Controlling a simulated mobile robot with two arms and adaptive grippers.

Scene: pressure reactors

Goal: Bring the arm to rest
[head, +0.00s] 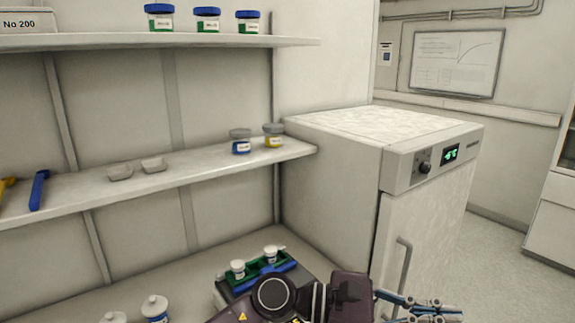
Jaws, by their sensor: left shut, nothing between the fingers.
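My left arm, dark and purplish, comes in at the bottom middle of the head view. My left gripper (428,309) is at the bottom edge, in front of the lower part of the white cabinet (392,215). Its fingers are shut with nothing held, and part of it is cut off by the picture edge. My right gripper is not in view.
Left of the cabinet, the lower shelf (200,172) bears jars, small trays and blue and yellow tools. The upper shelf (60,42) holds labelled jars. A green rack (287,264) with white-capped bottles stands behind my arm. Open floor (490,260) lies right of the cabinet.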

